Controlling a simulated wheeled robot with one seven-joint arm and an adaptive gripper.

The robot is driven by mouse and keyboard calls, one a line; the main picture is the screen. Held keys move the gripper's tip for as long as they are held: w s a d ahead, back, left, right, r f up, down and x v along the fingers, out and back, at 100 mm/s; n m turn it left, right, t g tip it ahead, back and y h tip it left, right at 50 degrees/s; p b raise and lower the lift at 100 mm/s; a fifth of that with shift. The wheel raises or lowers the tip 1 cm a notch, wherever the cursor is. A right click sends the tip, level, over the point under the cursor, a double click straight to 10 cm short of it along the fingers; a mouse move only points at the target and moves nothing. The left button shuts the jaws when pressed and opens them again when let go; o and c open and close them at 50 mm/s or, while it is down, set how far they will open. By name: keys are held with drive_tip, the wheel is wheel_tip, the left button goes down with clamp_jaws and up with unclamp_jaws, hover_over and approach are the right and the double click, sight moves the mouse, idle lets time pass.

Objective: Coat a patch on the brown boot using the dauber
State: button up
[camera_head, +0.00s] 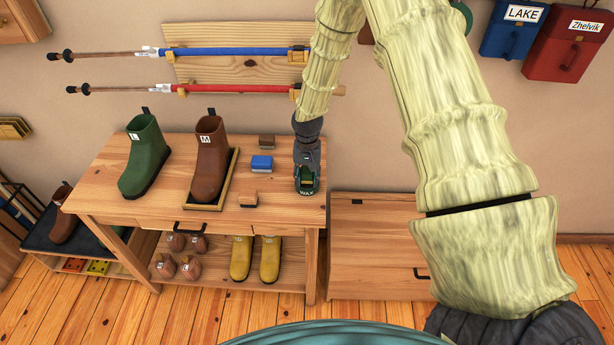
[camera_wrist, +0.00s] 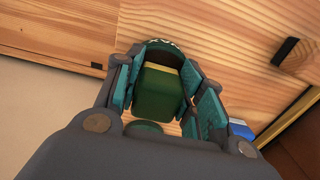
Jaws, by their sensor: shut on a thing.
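The brown boot (camera_head: 211,155), marked M, stands upright on the bench in a shallow wooden-edged tray (camera_head: 228,185). My gripper (camera_head: 306,178) points down at the bench's right end, to the right of the boot and apart from it. It is shut on a green block with a yellowish edge, which looks like the dauber (camera_wrist: 160,92), between the fingers in the wrist view. A dark green tin lettered WAX (camera_head: 306,193) is right at the fingertips; its rim (camera_wrist: 162,43) shows beyond the block. Whether the block touches the wax is hidden.
A green boot (camera_head: 145,158) marked L stands left of the brown one. Brown (camera_head: 266,141), blue (camera_head: 261,163) and tan (camera_head: 248,198) blocks lie between boot and gripper. Trekking poles (camera_head: 230,89) hang behind. A lower wooden chest (camera_head: 375,245) stands right of the bench.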

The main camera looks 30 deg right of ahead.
sight(307, 172)
drive_tip(key=shift+r+p, duration=1.95)
drive_tip(key=shift+r, duration=1.4)
